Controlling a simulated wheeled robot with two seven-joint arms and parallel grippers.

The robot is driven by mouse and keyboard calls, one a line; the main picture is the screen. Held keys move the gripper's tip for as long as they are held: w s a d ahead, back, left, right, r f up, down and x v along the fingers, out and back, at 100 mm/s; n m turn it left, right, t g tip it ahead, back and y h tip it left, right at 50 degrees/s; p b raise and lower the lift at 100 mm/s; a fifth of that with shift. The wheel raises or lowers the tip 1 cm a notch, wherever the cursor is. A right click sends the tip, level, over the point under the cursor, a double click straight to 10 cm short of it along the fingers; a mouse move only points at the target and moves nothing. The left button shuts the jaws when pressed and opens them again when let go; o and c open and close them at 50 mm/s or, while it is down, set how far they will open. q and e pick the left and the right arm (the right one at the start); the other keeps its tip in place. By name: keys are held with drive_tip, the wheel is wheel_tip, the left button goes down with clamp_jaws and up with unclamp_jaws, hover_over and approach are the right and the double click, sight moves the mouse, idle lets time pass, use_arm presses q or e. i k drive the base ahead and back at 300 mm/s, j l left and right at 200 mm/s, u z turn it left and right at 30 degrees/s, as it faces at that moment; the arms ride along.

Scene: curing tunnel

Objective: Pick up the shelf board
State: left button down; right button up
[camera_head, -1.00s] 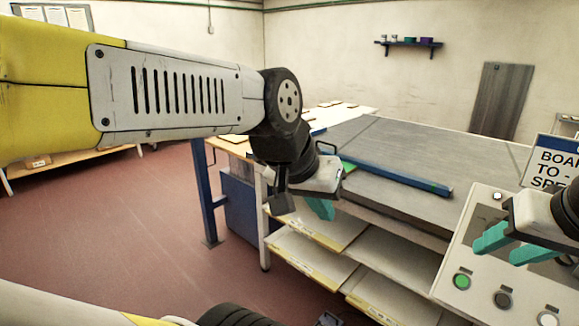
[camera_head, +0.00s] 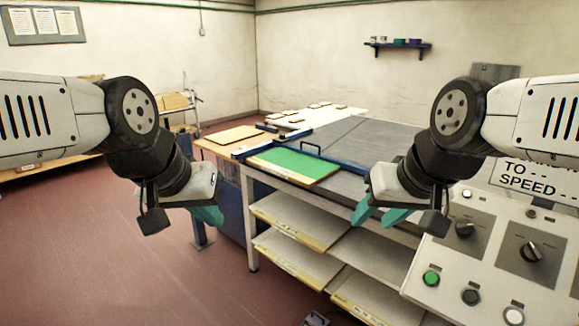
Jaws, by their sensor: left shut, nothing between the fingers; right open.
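A flat board with a green top and a pale wooden front edge (camera_head: 296,166) lies on the near left part of the worktable, against a blue rail. Pale boards (camera_head: 300,222) also lie on the shelves below the table; I cannot tell which board is the shelf board. My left gripper (camera_head: 208,215) is shut and empty, in the air left of the shelves. My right gripper (camera_head: 378,215) is open and empty, in front of the table and right of the green board. Neither gripper touches a board.
A control panel (camera_head: 480,265) with knobs and buttons stands at the near right, close to my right gripper. A blue rail (camera_head: 268,143) crosses the table. A wooden board (camera_head: 228,135) lies beyond it at the left. Red floor (camera_head: 110,245) is clear at the left.

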sight(306, 171)
drive_tip(key=i+j, duration=0.25)
drive_tip(key=i, duration=0.25)
drive_tip(key=i+j+z, duration=0.1)
drive_tip(key=i, duration=0.4)
drive_tip(key=i+j, duration=0.35)
drive_tip(key=i, duration=0.15)
drive_tip(key=z, duration=0.05)
